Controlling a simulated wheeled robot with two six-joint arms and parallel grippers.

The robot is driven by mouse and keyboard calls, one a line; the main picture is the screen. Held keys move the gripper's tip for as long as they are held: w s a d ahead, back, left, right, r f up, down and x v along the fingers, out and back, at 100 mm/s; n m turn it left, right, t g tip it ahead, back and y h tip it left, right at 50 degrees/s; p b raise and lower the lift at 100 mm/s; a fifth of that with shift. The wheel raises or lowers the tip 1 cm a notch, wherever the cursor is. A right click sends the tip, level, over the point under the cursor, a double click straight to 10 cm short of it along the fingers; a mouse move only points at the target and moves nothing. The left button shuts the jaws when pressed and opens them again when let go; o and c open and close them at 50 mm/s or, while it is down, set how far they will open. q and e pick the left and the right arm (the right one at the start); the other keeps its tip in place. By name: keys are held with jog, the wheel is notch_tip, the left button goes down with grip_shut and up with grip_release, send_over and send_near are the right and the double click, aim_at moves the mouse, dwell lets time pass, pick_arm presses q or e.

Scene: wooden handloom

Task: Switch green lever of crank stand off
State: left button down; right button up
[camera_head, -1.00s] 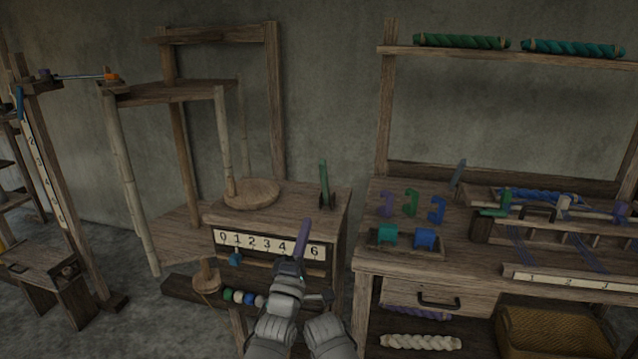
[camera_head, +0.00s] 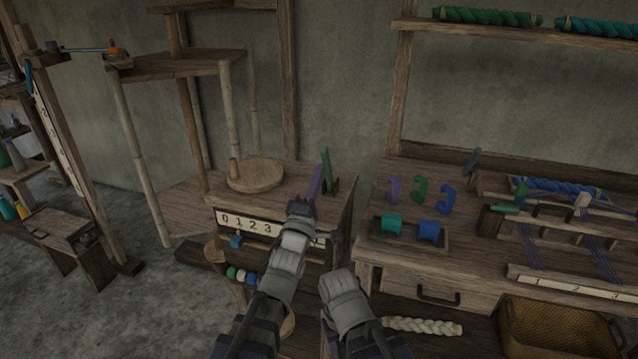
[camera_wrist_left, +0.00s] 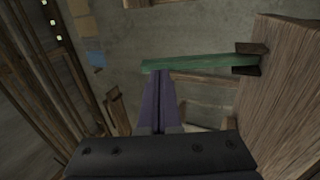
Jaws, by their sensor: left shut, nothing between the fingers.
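The green lever (camera_head: 326,163) stands near upright in a dark bracket on top of the wooden crank stand (camera_head: 345,204), at its right side. In the left wrist view the green lever (camera_wrist_left: 195,63) runs across the picture to its dark mount at the right. My left gripper (camera_head: 318,178) has purple fingers, shut and empty, just left of the lever in the head view. In the left wrist view the fingertips (camera_wrist_left: 160,74) reach the lever's lower edge; I cannot tell if they touch. My right arm shows low in the head view, but its fingers (camera_head: 333,246) are unclear.
A round wooden disc (camera_head: 256,174) lies on the stand, left of the lever. A number strip (camera_head: 240,223) on the stand's front is partly hidden by my left arm. A workbench (camera_head: 385,262) with coloured hooks and blocks stands close on the right.

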pick_arm(q)
jog(key=shift+w+d+r, duration=0.2)
jog(key=shift+w+r, duration=0.1)
jog(key=shift+w, duration=0.35)
pick_arm(e)
jog(key=shift+w+d+r, duration=0.1)
jog(key=shift+d+r, duration=0.25)
pick_arm(q)
jog(key=shift+w+r, duration=0.1)
